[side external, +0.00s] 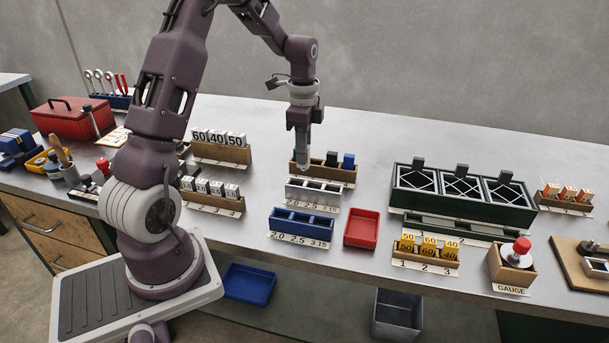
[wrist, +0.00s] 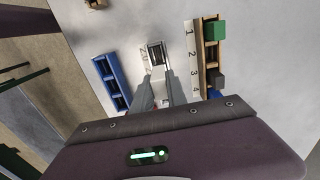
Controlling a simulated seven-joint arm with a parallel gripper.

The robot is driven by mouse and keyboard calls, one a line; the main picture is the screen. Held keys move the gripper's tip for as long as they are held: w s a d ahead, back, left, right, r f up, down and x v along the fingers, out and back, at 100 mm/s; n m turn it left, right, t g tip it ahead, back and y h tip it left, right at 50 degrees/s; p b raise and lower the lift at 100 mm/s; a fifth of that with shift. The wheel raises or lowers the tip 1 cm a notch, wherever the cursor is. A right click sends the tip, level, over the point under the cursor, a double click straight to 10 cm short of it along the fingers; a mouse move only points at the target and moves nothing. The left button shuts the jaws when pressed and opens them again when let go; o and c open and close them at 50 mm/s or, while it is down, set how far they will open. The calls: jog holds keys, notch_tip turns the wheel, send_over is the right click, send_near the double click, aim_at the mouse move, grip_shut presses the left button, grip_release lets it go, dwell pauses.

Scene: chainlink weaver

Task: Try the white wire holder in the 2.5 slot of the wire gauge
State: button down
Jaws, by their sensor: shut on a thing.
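My gripper (side external: 303,160) is shut on a small pale piece, likely the white wire holder (side external: 303,166), and is above the grey metal wire gauge. The fingers also show in the wrist view (wrist: 158,84), where they mostly hide the held piece. The wire gauge (side external: 313,191) has slots in a row, with 2.0, 2.5 and 3.15 on its front label. In the wrist view the gauge (wrist: 155,55) is partly behind the fingers. I cannot tell whether the held piece touches it or which slot it is over.
A wooden rack (side external: 340,174) behind holds green (wrist: 215,30), black (wrist: 216,82) and blue (side external: 348,160) holders, with a gap at 2. A blue tray (side external: 303,223) with the same sizes and a red tray (side external: 361,229) stand in front. Bare table lies right of the rack.

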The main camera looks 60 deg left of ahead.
jog(key=shift+w+d+f, duration=0.3)
jog(key=shift+d+f, duration=0.05)
jog(key=shift+f, duration=0.65)
jog(key=shift+w+d+f, duration=0.35)
jog(key=shift+f, duration=0.65)
jog(key=shift+w+d+f, duration=0.3)
jog(key=shift+d+f, duration=0.05)
jog(key=shift+f, duration=0.65)
jog(key=c, duration=1.3)
grip_release()
jog(key=shift+o, duration=0.2)
notch_tip(320, 180, up, 7)
jog(key=shift+r, duration=0.1)
